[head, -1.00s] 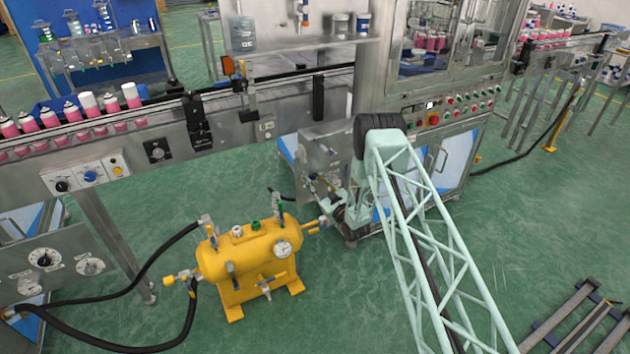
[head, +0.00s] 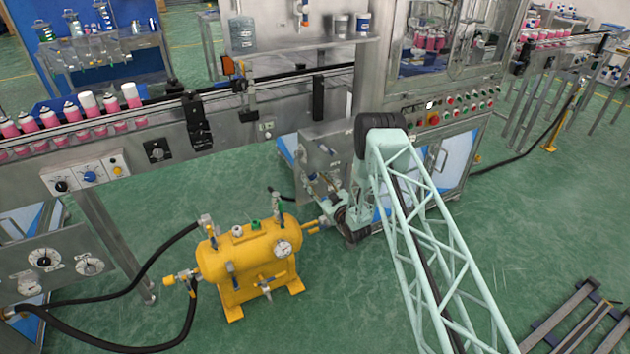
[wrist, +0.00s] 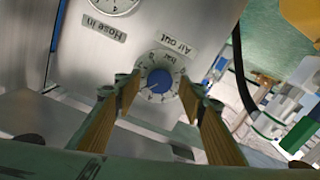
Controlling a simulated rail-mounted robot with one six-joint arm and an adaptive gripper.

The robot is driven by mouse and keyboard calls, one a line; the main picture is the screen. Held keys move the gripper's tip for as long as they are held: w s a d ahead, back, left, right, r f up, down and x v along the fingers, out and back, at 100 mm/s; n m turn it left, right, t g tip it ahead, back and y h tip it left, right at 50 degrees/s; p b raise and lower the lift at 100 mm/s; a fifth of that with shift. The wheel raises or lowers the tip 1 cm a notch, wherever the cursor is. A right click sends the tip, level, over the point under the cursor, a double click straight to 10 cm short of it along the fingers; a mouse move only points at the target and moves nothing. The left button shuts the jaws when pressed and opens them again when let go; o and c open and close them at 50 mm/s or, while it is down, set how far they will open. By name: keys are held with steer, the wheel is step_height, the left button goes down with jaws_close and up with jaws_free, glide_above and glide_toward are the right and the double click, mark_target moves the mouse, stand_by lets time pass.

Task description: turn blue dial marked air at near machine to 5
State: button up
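The blue dial (wrist: 160,79) shows in the wrist view on a grey metal panel, inside a white ring of marks. A label reading "Air out" (wrist: 176,46) is beside it; the pointer setting is too small to read for sure. My gripper (wrist: 160,87) is open, with one tan finger on each side of the dial and the tips close to its ring. I cannot tell whether they touch it. In the head view my wrist (head: 350,222) is beside the steel cabinet (head: 318,145); the fingertips are hard to make out and the dial cannot be clearly seen.
A gauge (wrist: 112,3) and a "Hose in" label (wrist: 103,27) are on the same panel. A yellow tank (head: 250,262) with hoses stands left of my wrist. Another blue knob (head: 89,176) is on the conveyor's control box. Green floor is open in front.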

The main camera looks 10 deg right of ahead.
steer(key=v, duration=1.1)
steer(key=shift+s, duration=0.1)
stand_by(0.5)
